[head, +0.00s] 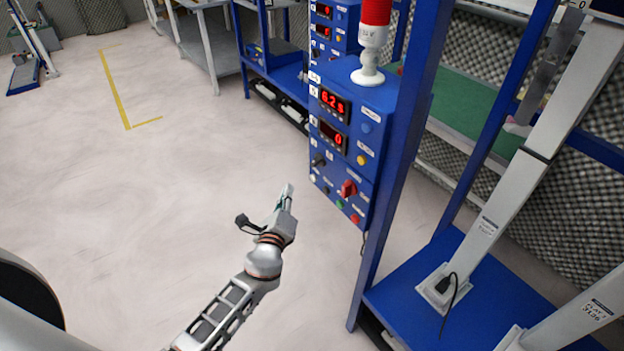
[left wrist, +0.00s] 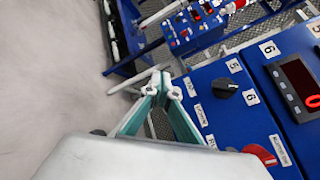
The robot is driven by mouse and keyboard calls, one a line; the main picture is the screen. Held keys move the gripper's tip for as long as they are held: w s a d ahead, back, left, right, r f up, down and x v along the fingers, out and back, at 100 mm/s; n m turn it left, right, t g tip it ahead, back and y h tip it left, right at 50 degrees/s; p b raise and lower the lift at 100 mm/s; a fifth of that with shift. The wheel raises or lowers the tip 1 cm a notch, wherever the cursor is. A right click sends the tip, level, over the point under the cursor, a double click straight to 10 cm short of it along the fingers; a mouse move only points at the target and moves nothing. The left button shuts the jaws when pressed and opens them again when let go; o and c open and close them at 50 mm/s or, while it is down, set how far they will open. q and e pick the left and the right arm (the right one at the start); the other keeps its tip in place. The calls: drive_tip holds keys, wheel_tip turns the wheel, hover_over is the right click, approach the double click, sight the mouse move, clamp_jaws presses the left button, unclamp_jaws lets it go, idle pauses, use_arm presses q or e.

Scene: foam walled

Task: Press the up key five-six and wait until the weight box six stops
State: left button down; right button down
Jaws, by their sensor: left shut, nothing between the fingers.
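A blue control panel (head: 345,140) stands upright on a blue frame right of centre in the head view. It has two red displays (head: 335,103), a black knob (head: 319,159), a red switch (head: 348,189) and small buttons below. The wrist view shows the panel tilted, with labels 5 and 6, the black knob (left wrist: 224,88) and the red switch (left wrist: 260,155). I cannot tell which control is the up key five-six, nor pick out weight box six. My left gripper (head: 288,190) is shut and empty, left of the panel's lower part, apparently apart from it.
A red-topped signal lamp (head: 372,40) stands on the panel. Another blue panel (head: 325,35) is farther back. White columns (head: 490,200) rise from the blue platform (head: 480,300) at right.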

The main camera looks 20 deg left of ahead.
sight(313, 178)
use_arm(q)
drive_tip(key=shift+w+d+b, duration=0.25)
drive_tip(key=shift+w+d, duration=0.5)
drive_tip(key=shift+w, duration=0.2)
drive_tip(key=shift+w+d+b, duration=0.2)
drive_tip(key=shift+w+d, duration=0.55)
drive_tip(key=shift+w, duration=0.2)
drive_tip(key=shift+w+d, duration=0.3)
drive_tip(key=shift+w, duration=0.05)
